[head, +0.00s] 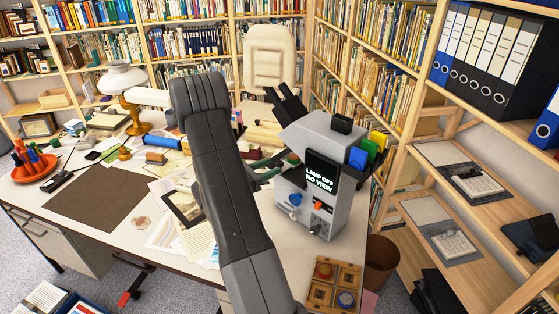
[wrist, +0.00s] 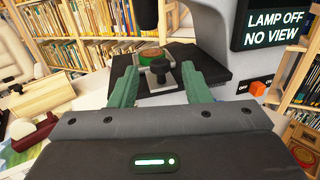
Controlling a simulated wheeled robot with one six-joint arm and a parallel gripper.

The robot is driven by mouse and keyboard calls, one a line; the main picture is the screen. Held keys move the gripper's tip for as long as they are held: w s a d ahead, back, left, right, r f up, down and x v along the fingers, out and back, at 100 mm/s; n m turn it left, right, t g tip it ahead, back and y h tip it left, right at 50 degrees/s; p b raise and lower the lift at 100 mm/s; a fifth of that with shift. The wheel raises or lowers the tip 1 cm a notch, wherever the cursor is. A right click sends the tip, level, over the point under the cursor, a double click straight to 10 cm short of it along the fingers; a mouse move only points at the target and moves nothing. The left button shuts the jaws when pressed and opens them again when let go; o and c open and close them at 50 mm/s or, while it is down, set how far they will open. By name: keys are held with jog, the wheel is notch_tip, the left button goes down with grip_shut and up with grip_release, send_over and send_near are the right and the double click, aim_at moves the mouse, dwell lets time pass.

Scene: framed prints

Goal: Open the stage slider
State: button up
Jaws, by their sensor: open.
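The grey viewer machine (head: 325,155) stands on the desk's right end, its screen (head: 322,172) reading "LAMP OFF NO VIEW". In the wrist view its dark stage (wrist: 215,67) lies ahead, with a small metal handle (wrist: 160,68) at its front, which I take for the slider's. A round brown-and-green piece (wrist: 153,54) sits behind the handle under a black tube (wrist: 145,15). My gripper (wrist: 159,72) is open, one green finger on each side of the handle; I cannot tell whether they touch it. In the head view my gripper (head: 266,168) is at the machine's left side, partly hidden by my arm.
A wooden tray with round pieces (head: 334,284) lies in front. Papers and a lamp (head: 120,80) occupy the desk to the left.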

aim_at(277, 165)
jog(key=shift+p+x, duration=0.45)
jog(key=shift+x, duration=1.95)
jog(key=shift+s, duration=0.1)
grip_shut()
